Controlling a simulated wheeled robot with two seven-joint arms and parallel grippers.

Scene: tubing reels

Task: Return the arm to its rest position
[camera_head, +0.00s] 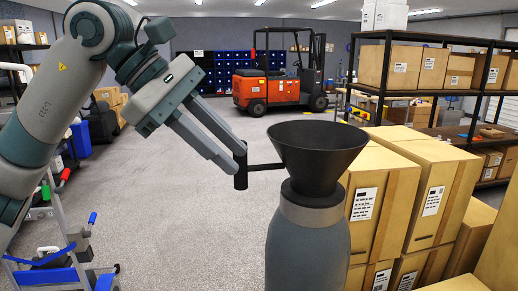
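My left arm comes in from the left, and my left gripper (238,160) has its two fingertips on either side of a short upright black handle (240,180). The fingers look closed on it, with no clear gap. A thin black rod joins the handle to a wide black funnel (318,158). The funnel stands upright, mouth up, on top of a grey rounded body (308,252) at the bottom middle. The arm is bent and reaches forward and down. My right gripper does not show.
Stacked cardboard boxes (430,185) stand close on the right, beside the funnel. A black shelf (450,40) with boxes is behind them. An orange forklift (275,88) is at the back. A blue-and-grey cart (75,245) stands lower left. The grey floor (170,235) between is clear.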

